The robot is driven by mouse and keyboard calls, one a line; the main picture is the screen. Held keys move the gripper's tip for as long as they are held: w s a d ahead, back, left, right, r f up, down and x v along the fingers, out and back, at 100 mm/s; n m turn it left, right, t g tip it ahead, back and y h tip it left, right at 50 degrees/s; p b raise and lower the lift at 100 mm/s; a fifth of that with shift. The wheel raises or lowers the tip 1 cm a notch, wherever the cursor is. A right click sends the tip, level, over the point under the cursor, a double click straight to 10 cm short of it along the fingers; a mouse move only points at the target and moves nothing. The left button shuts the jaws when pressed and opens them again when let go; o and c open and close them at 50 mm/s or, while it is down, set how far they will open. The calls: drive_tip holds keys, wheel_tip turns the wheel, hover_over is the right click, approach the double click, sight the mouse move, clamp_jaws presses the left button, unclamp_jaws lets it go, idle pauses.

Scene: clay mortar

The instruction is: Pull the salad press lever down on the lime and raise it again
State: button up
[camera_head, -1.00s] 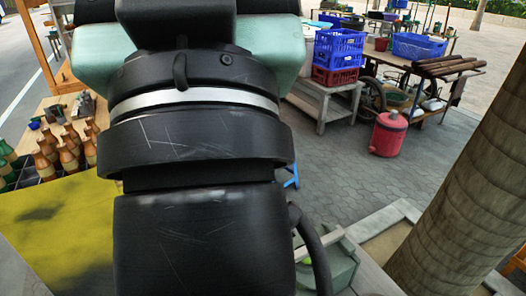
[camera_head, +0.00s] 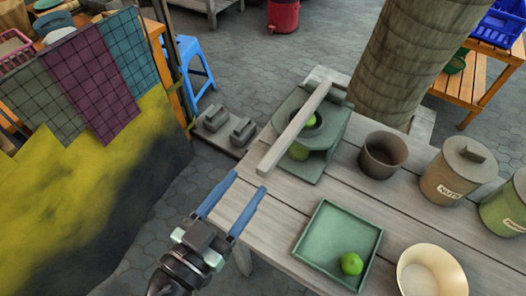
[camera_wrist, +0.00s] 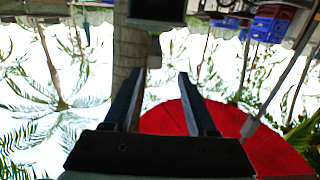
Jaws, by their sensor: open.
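The salad press (camera_head: 327,143) is a grey-green block standing on the wooden table. Its long pale wooden lever (camera_head: 291,130) slants over it, with the near end sticking out past the press toward my gripper. A green lime (camera_head: 311,120) shows in the press beside the lever, partly hidden by it. More green shows lower in the press front. My gripper (camera_head: 246,183) is open and empty, with two blue fingers apart, just short of the lever's near end. The wrist view shows the open fingers (camera_wrist: 160,100) with nothing between them.
A green tray (camera_head: 318,228) with another lime (camera_head: 351,263) lies near the press. A dark pot (camera_head: 382,155), a cream bowl (camera_head: 432,271) and lidded canisters (camera_head: 458,170) stand to the right. A thick trunk (camera_head: 415,50) rises behind the table.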

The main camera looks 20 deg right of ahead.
sight(281, 147)
drive_tip(key=shift+s+a+f, duration=0.15)
drive_tip(key=shift+s+f, duration=0.25)
drive_tip(key=shift+f, duration=0.05)
drive_tip(key=p+x, duration=0.1)
drive_tip(key=x, duration=0.5)
drive_tip(key=p+x, duration=0.1)
drive_tip(key=x, duration=0.6)
drive_tip(key=shift+s+r, duration=0.25)
clamp_jaws()
idle(0.5)
